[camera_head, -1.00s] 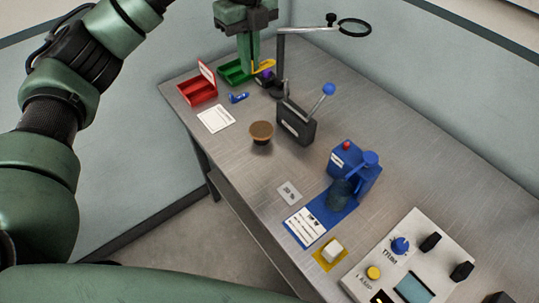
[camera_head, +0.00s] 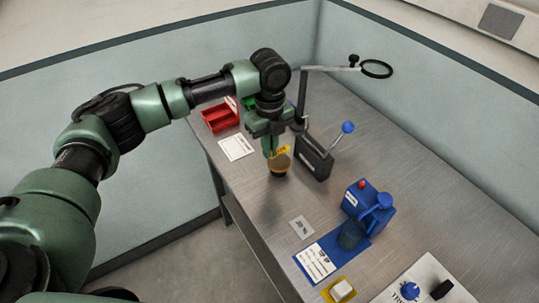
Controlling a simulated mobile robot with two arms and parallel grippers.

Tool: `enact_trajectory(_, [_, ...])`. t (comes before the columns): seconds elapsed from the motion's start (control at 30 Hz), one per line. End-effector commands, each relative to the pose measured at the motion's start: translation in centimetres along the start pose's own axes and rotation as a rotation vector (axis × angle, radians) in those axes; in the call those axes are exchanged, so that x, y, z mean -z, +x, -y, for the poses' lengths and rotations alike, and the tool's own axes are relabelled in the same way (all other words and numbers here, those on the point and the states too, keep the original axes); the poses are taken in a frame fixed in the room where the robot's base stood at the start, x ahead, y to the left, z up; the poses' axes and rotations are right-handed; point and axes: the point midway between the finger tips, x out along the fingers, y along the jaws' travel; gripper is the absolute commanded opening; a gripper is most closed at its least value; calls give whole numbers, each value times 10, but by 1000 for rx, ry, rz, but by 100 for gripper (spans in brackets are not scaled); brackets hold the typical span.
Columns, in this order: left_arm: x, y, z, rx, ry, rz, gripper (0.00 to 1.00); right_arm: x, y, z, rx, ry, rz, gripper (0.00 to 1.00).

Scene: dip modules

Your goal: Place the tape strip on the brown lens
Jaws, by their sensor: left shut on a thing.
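The brown lens (camera_head: 279,164) is a round cup with a lighter tan top. It sits upright on the grey table, left of the black lever device. My left gripper (camera_head: 271,152) points down right at the lens's upper left edge and is shut on the yellow tape strip (camera_head: 284,149). The strip shows at the fingertips, over the far edge of the lens. I cannot tell whether it touches the lens. My right gripper is not in view.
A black lever press with a blue knob (camera_head: 315,157) stands close right of the lens. A red box (camera_head: 220,117) and a white card (camera_head: 237,147) lie to the left. A magnifier on a stand (camera_head: 376,69) is behind. The table (camera_head: 262,202) is bare in front of the lens.

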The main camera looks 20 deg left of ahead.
Motion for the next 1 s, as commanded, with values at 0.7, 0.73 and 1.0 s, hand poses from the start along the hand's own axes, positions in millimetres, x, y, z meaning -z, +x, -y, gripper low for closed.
enact_trajectory(0.7, [0,39,0,-1,1,0,23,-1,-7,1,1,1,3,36])
enact_trajectory(0.73, [0,39,0,-1,1,0,28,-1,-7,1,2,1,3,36])
enact_trajectory(1.0, [0,39,0,-1,1,0,28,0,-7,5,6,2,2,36])
